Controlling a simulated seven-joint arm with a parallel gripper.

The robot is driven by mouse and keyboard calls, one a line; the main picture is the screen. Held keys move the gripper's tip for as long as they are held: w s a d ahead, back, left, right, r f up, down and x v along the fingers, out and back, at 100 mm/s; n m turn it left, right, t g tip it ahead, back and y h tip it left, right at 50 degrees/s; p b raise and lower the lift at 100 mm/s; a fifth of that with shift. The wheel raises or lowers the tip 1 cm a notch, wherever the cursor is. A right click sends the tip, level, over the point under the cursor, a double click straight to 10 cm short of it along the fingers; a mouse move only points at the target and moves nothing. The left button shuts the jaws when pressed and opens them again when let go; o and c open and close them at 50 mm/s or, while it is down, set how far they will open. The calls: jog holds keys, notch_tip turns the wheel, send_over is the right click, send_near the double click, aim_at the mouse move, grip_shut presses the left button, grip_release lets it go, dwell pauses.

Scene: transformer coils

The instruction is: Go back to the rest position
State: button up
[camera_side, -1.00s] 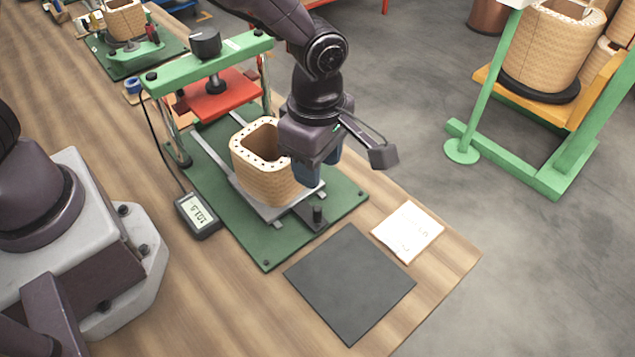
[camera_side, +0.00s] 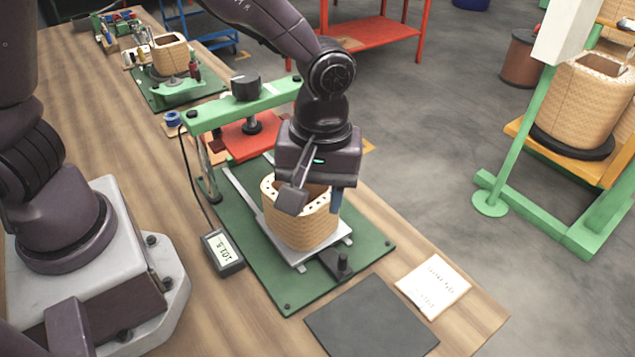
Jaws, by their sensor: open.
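The tan coil (camera_side: 300,230) stands upright on the light metal plate (camera_side: 318,249) of the green press base (camera_side: 277,291). My gripper (camera_side: 333,200) hangs pointing down at the coil's far right, overlapping its top rim in this view. The jaws are open. A dark block on my wrist covers part of the coil's opening. I cannot tell whether the finger touches the coil.
The press's green crossbeam (camera_side: 222,112) and red platen (camera_side: 247,137) stand just left of my wrist. A digital readout (camera_side: 222,252), a dark mat (camera_side: 371,320) and a paper card (camera_side: 432,286) lie on the bench. A green stand (camera_side: 540,200) with larger coils is at right.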

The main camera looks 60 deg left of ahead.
jog(key=s+a+r+m+t, duration=0.3)
jog(key=s+a+r+m, duration=0.2)
jog(key=a+r, duration=0.2)
jog(key=s+a+r+m+t, duration=0.3)
jog(key=s+a+r+m, duration=0.2)
jog(key=a+r, duration=0.3)
jog(key=shift+a+r, duration=0.2)
jog(key=shift+r, duration=0.55)
dwell(0.7)
